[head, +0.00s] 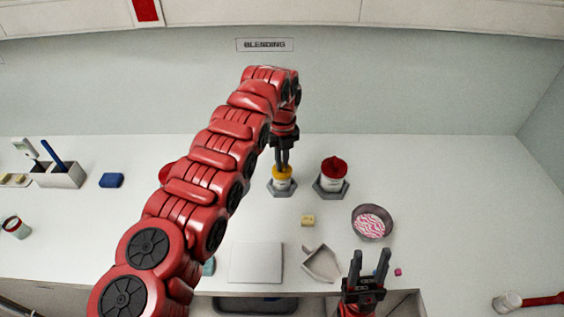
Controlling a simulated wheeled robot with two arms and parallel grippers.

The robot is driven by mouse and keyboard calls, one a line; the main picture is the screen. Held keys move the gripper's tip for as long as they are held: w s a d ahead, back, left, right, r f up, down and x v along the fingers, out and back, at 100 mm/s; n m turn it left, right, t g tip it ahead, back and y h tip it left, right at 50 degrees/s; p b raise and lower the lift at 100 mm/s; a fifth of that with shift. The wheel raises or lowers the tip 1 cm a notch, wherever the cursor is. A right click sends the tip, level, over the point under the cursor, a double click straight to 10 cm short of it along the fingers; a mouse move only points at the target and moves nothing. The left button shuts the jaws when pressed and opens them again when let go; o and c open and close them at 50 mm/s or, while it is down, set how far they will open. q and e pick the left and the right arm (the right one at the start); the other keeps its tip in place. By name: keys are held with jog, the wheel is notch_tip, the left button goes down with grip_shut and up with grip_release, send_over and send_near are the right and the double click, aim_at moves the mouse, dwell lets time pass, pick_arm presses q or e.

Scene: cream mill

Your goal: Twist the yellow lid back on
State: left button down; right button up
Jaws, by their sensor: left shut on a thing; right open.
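The yellow lid (284,172) sits at the top of a white jar (282,184). The jar stands in a grey hexagonal holder (273,191) on the counter, below the blending sign. My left gripper (282,168) points straight down from above and is shut on the yellow lid. The fingers hide part of the lid, and I cannot tell how the lid sits on the jar's rim. My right gripper (369,264) is open and empty at the counter's front edge, with its fingers pointing away from me.
A red-lidded jar (333,167) stands in its own holder (331,190) close to the right. The counter's right side is mostly clear.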

pick_arm(q)
jog(key=m, duration=0.3)
jog(key=shift+c, duration=1.1)
grip_release()
jog(key=shift+r+p, duration=0.5)
jog(key=shift+r, duration=0.75)
jog(key=shift+r+p, duration=1.35)
jog(key=shift+r, duration=0.7)
